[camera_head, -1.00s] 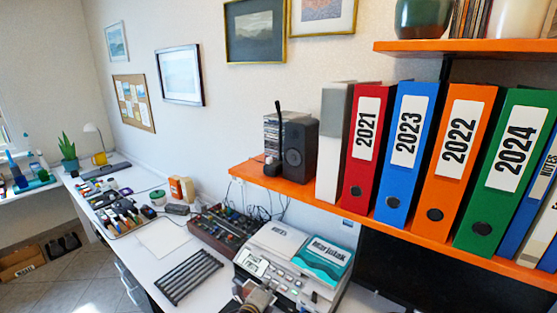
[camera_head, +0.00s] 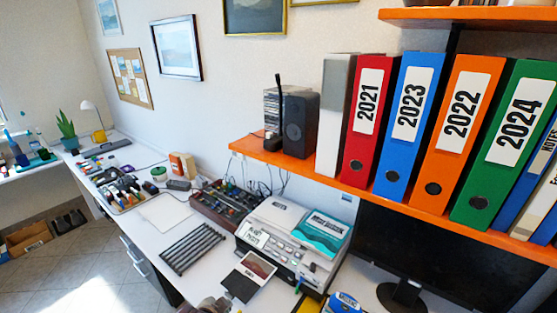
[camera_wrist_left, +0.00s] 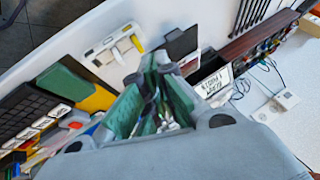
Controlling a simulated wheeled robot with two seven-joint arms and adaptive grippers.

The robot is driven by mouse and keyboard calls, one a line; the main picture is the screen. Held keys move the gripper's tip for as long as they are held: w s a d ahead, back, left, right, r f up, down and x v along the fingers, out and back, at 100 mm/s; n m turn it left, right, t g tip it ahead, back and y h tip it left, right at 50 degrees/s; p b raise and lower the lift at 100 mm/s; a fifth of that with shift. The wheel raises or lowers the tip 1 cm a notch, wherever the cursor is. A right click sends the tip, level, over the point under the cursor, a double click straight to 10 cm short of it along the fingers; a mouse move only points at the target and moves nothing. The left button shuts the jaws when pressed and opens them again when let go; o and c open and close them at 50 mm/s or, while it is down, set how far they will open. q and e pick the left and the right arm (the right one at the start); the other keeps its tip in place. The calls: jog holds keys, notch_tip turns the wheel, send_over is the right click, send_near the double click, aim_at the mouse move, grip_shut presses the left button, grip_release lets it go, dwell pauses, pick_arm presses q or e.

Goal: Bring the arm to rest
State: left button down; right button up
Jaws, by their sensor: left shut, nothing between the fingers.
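My left gripper (camera_wrist_left: 155,62) shows in the left wrist view, with its green-padded fingers together and nothing held between them. It hangs above the desk, over a cluttered stretch near a white device (camera_wrist_left: 115,50) and a black keyboard (camera_wrist_left: 30,115). In the head view only a small grey-brown piece at the bottom edge seems to belong to my left arm; its fingers cannot be made out there. My right gripper is in neither view.
The white desk (camera_head: 165,212) holds a printer-like machine (camera_head: 275,240), a dark ribbed rack (camera_head: 192,250) and a picture card (camera_head: 248,277). An orange shelf (camera_head: 330,180) with upright binders overhangs the right side. A black monitor (camera_head: 440,255) stands below it.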

pick_arm(q)
jog(key=s+a+r+n+g, duration=0.1)
jog(key=s+a+n+g, duration=0.4)
jog(key=s, duration=0.7)
jog(key=s+a+f+n, duration=0.1)
jog(key=s+f, duration=0.2)
jog(key=f, duration=3.1)
jog(key=s+a+f, duration=0.2)
jog(key=s+f, duration=0.7)
jog(key=s, duration=0.2)
jog(key=s+a+f+g, duration=0.1)
jog(key=s+a+f, duration=0.1)
jog(key=s+f, duration=0.8)
jog(key=shift+s+f+y, duration=0.15)
jog(key=shift+s+y, duration=0.15)
jog(key=shift+s, duration=0.25)
